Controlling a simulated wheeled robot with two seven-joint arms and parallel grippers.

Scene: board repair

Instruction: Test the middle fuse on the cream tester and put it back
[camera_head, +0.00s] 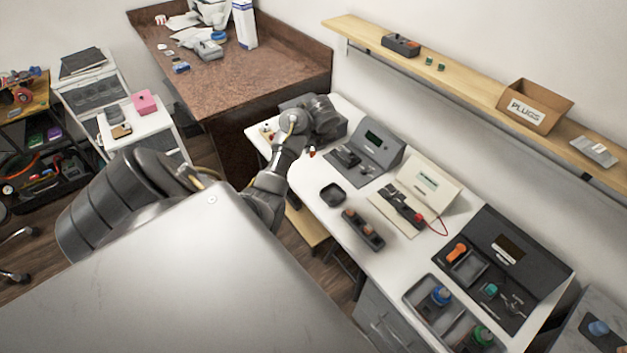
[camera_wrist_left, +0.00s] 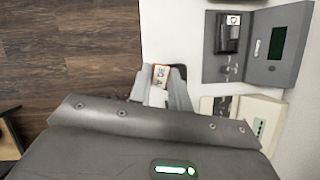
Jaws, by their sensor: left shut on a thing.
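My left gripper (camera_head: 312,151) is above the white bench, its fingers shut on a small fuse. The fuse (camera_wrist_left: 160,76) shows red and white with dark lettering between the fingertips in the left wrist view; only a red-orange bit shows in the head view. The cream tester (camera_head: 437,180) stands farther right with a dark clip block in front and a red wire. A dark fuse holder (camera_head: 363,230) with brownish fuses lies in front of it; its middle slot is too small to read. A small black tray (camera_head: 332,194) lies nearer my gripper. My right gripper is out of view.
A grey tester (camera_head: 379,143) with a dark green display stands left of the cream one. A black panel (camera_head: 515,255) and a tray of coloured-cap bottles (camera_head: 422,286) are at the right. A wooden shelf (camera_head: 465,80) runs above. Clear white bench surrounds the small tray.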

